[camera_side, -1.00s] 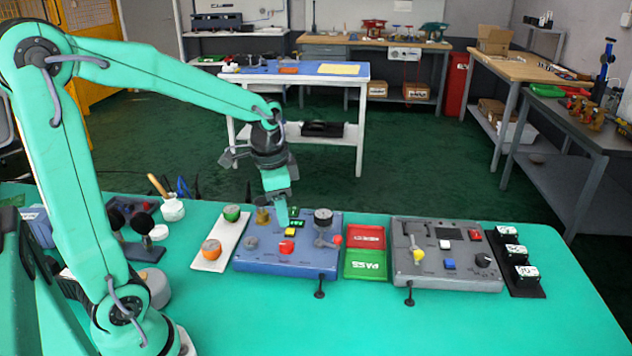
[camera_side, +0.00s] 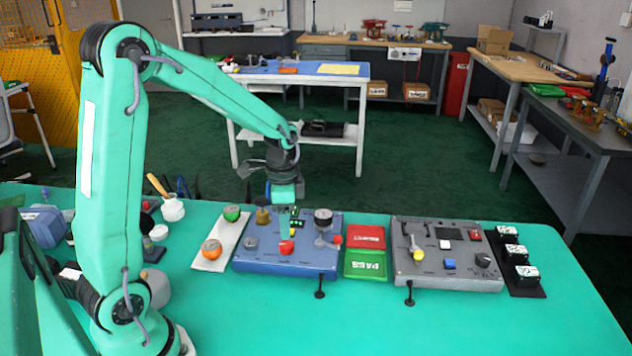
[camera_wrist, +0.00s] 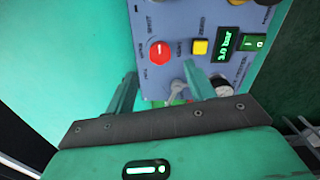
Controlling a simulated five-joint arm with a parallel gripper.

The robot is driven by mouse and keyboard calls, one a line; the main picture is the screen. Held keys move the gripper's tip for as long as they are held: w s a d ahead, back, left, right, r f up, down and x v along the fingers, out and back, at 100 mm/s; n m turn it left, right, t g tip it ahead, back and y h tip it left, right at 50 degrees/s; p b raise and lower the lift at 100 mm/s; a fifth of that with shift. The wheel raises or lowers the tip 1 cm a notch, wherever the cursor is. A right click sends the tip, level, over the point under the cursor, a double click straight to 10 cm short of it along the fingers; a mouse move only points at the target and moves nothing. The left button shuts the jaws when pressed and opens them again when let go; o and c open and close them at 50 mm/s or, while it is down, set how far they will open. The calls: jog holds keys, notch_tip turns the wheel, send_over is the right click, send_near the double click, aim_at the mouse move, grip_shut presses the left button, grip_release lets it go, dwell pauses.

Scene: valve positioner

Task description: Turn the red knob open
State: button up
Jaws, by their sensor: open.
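The red knob (camera_side: 286,247) sits on the blue valve panel (camera_side: 262,262) in the side view. It also shows in the wrist view (camera_wrist: 160,53), round with a pale mark on its face and small labels around it, too blurred to read surely. My gripper (camera_side: 285,204) is above the back part of the panel, apart from the knob. In the wrist view my gripper (camera_wrist: 160,72) is open and empty, its two fingers apart, with the knob showing beyond the gap between them.
A yellow button (camera_wrist: 200,47) and a green display (camera_wrist: 227,42) reading 3.0 bar are close to the knob. A lever with a red end (camera_side: 335,240) and a gauge (camera_side: 323,216) are at its right. Red and green trays (camera_side: 365,252) and a grey panel (camera_side: 430,270) lie farther right.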

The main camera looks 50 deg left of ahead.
aim_at(287, 244)
jog(key=shift+f, duration=3.2)
jog(key=c, duration=1)
